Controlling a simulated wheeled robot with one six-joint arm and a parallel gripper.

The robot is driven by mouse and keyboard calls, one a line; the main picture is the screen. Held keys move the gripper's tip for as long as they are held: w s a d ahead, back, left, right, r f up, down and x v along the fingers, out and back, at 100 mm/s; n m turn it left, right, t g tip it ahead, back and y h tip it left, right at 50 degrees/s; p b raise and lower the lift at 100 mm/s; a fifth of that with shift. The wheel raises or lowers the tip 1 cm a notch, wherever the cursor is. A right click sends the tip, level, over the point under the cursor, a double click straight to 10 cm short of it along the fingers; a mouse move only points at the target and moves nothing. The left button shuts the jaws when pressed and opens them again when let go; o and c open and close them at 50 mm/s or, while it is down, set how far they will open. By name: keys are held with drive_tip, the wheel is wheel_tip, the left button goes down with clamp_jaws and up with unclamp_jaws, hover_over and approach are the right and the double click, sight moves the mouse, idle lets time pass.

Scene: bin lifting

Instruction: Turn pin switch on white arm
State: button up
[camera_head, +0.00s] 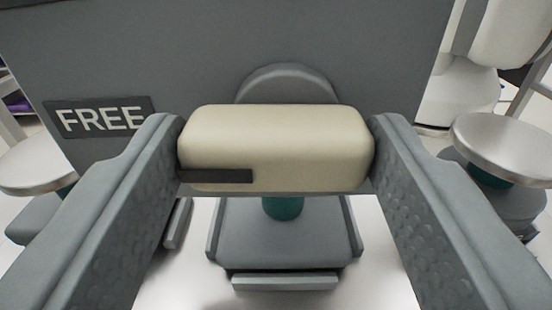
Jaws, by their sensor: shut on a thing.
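My gripper (276,150) reaches in from the lower left and lower right of the view. Its two grey fingers are shut on a cream, rounded block, the pin switch (280,140), one finger at each end. The block lies level across the picture and has a dark strip along its lower left edge. Behind it is a grey round mount (288,82) on a large grey panel (230,40). A label reading "FREE" (102,117) is on the panel left of the switch. A white arm part (508,35) shows at the upper right.
Round metal-topped stools or pedestals stand at the right (505,145) and left (30,165). A grey base with a teal post (284,208) is below the switch. The pale floor (190,280) shows between these things.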

drive_tip(key=m, duration=0.5)
drive_tip(key=shift+r, duration=0.1)
drive_tip(key=m, duration=0.4)
drive_tip(key=shift+d+m, duration=0.15)
drive_tip(key=shift+m, duration=0.15)
drive_tip(key=m, duration=0.4)
drive_tip(key=shift+d, duration=0.1)
drive_tip(key=shift+d+m, duration=0.1)
drive_tip(key=shift+m, duration=1.9)
drive_tip(key=o, duration=1)
